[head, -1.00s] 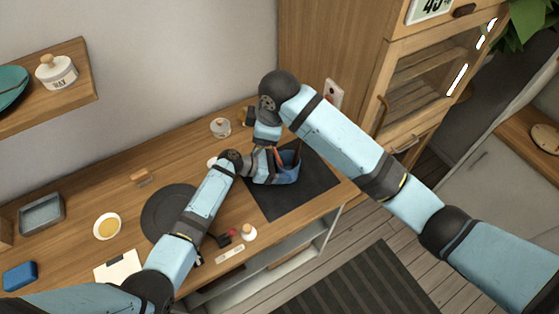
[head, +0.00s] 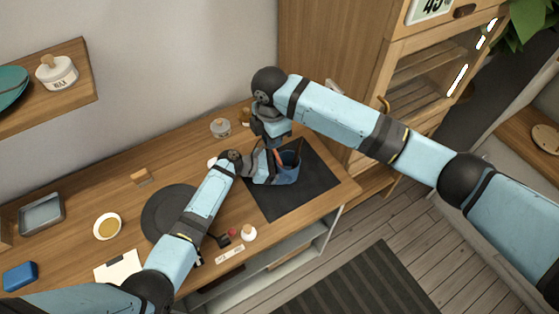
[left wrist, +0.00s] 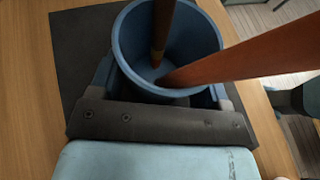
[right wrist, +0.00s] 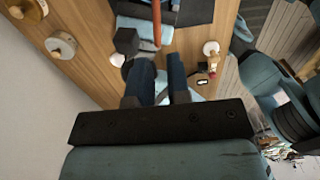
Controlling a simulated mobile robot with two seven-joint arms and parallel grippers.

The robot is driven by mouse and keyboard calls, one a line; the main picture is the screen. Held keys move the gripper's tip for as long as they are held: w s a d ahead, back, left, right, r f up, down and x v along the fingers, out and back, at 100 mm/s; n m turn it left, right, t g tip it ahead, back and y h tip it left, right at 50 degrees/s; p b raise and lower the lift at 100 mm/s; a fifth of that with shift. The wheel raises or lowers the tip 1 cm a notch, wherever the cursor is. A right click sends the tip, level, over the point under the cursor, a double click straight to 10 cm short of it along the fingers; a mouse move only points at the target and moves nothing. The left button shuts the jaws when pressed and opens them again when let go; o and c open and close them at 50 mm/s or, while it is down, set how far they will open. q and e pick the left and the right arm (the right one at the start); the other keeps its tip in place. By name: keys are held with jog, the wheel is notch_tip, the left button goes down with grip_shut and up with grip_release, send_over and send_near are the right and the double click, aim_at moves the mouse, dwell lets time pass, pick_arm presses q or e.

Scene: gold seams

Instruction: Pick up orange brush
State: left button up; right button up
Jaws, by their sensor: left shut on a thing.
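A blue cup (head: 289,174) stands on the dark mat. My left gripper (head: 272,170) is shut on the cup, with its fingers on both sides in the left wrist view (left wrist: 165,85). The orange brush (left wrist: 245,55) leans out of the cup to the right there; its handle also shows in the right wrist view (right wrist: 157,22). A darker brown brush (left wrist: 161,28) stands in the same cup. My right gripper (right wrist: 160,78) has its fingers parted with nothing between them; the orange handle lies beyond the tips. In the head view the right wrist hides part of it above the cup.
The dark mat (head: 318,185) lies near the table's right end. A round dark plate (head: 160,215) lies left of my left forearm. A small white bottle (head: 249,233) is at the front edge, and a lidded jar (head: 220,127) stands behind.

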jog(key=shift+w+d+f, duration=0.1)
jog(key=shift+w+f, duration=0.05)
jog(key=shift+f, duration=1.2)
jog(key=shift+w+d+f, duration=0.1)
jog(key=shift+f, duration=1.2)
grip_shut()
jog(key=shift+r, duration=0.1)
notch_tip(320, 180, up, 10)
jog(key=shift+f, duration=0.1)
pick_arm(q)
jog(key=o, duration=1.1)
